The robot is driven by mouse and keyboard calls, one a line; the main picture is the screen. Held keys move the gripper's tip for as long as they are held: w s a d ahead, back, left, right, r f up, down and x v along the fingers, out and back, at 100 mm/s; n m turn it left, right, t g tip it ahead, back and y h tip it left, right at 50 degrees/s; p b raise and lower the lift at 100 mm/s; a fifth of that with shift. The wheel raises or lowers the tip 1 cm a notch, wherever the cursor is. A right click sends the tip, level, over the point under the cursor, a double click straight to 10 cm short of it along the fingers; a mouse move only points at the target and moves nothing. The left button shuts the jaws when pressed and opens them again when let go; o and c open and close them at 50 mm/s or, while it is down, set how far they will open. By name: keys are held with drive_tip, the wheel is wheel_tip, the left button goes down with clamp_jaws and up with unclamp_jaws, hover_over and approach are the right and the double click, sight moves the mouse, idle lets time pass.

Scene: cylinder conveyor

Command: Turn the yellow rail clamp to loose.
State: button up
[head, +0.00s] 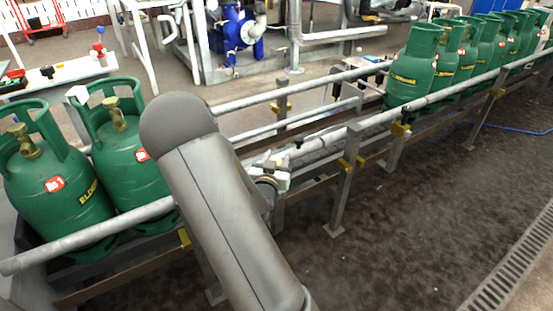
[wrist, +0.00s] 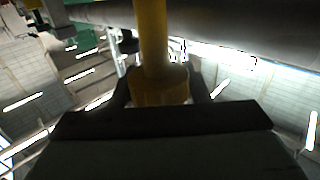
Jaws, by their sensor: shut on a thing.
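In the wrist view a yellow part (wrist: 152,38), which looks like the yellow rail clamp's stem with a wider block at its near end, stands between the two dark fingers of my gripper (wrist: 160,88). The fingers are shut on the wider block. A grey rail (wrist: 235,22) runs across the top of that view, behind the stem. In the head view my own arm covers the gripped clamp, so which way it is turned cannot be told. My gripper's light-coloured wrist part shows beside the front rail.
Green gas cylinders stand between the rails at the left (head: 128,150) and far right (head: 412,68). The conveyor between the cylinder groups is clear. Open dark floor (head: 400,230) lies in front.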

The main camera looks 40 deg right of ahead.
drive_tip(key=m+g+h, duration=0.1)
drive_tip(key=m+g, duration=0.1)
drive_tip(key=shift+s+g+h, duration=0.1)
drive_tip(key=shift+g+h, duration=0.2)
drive_tip(key=m+g+p, duration=0.1)
drive_tip(key=g, duration=0.1)
drive_tip(key=m+g+h+p, duration=0.1)
drive_tip(key=m+g, duration=0.1)
drive_tip(key=shift+s+d+r+g+h, duration=0.1)
drive_tip(key=shift+s+g+h, duration=0.1)
drive_tip(key=shift+g+h, duration=0.15)
drive_tip(key=shift+s+m+g+p, duration=0.2)
drive_tip(key=shift+m+g+p, duration=0.4)
drive_tip(key=shift+m+g, duration=0.6)
drive_tip(key=shift+s+m+g+p, duration=0.15)
drive_tip(key=shift+m+g+p, duration=0.5)
drive_tip(key=shift+g, duration=1)
drive_tip(key=o, duration=1)
